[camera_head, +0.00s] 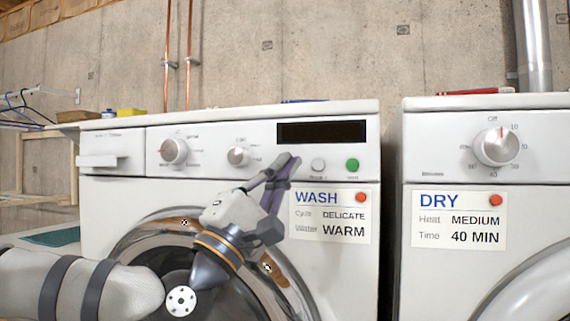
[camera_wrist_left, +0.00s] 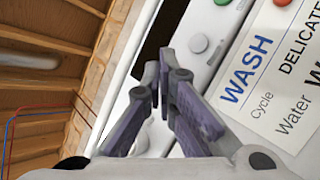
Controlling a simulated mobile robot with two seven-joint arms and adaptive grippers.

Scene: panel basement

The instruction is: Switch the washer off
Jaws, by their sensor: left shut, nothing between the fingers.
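The white washer (camera_head: 230,140) stands in the middle of the head view. Its panel has two knobs, a larger one (camera_head: 174,151) and a smaller one (camera_head: 238,157), and a dark display (camera_head: 322,132) with nothing lit on it. Below the display are a pale round button (camera_head: 318,165) and a green button (camera_head: 352,165). My left gripper (camera_head: 292,160) is shut and empty, its fingertips in front of the panel just left of the pale button. Contact with the panel cannot be told.
A WASH card (camera_head: 330,214) with a red dot is on the washer front, right of my gripper. The round door (camera_head: 140,240) is below, partly behind my arm. A dryer (camera_head: 440,150) stands to the right across a narrow gap. A concrete wall (camera_head: 300,50) is behind.

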